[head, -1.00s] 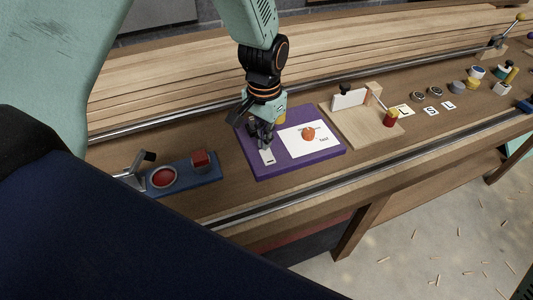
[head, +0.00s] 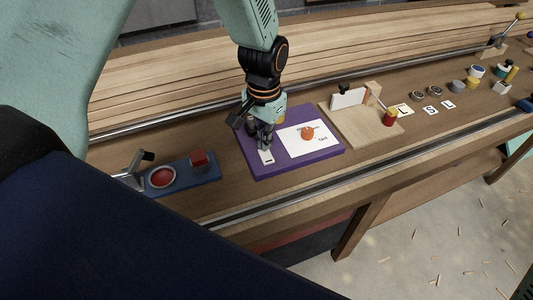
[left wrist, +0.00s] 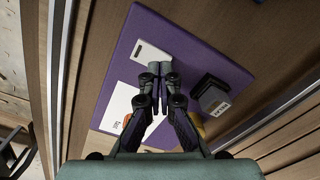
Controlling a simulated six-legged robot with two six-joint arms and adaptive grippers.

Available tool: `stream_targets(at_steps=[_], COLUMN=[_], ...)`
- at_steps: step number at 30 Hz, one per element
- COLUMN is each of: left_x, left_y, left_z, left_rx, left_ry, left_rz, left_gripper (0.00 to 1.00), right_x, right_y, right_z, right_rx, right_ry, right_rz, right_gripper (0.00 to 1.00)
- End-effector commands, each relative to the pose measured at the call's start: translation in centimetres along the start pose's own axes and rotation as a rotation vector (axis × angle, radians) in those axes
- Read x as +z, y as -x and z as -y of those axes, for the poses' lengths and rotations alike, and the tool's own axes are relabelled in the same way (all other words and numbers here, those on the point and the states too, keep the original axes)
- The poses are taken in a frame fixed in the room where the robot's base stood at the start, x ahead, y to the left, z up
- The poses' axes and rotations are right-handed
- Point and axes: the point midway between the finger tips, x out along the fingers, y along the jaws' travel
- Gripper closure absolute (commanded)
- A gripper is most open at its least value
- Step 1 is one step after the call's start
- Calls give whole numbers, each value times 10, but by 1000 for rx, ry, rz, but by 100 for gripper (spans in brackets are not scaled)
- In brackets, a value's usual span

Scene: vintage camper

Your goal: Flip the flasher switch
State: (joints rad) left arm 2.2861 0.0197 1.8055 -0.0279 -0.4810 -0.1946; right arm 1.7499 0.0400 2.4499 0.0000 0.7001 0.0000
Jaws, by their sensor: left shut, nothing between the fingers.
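A purple board (head: 297,160) lies on the wooden bench. It carries a white switch plate (head: 266,157) with a small dark slot near its front end, and a white card (head: 291,136) with an orange fruit picture. The switch plate also shows in the left wrist view (left wrist: 151,53). My left gripper (head: 264,145) is shut and empty, pointing down at the plate's back end. In the left wrist view, its fingertips (left wrist: 160,70) are close beside the plate; I cannot tell whether they touch. The fingers hide part of that end. My right gripper is not in view.
A dark box (left wrist: 213,97) with a label sits on the board beside the gripper. A yellow part (head: 280,116) is partly hidden behind it. A blue base (head: 212,171) with red buttons stands left; a light wooden board (head: 366,133) stands right.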

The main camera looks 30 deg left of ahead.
Motion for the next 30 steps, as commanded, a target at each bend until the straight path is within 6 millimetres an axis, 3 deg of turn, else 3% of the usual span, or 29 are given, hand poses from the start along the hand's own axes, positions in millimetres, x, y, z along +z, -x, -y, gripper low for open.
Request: stream_targets(at_steps=[30], left_x=[0], left_y=[-13], left_z=[0], left_rx=[0], left_ry=[0], left_rz=[-1], left_gripper=[100], right_x=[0], right_y=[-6], right_z=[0], right_rx=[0], right_ry=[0], right_rz=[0], right_gripper=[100])
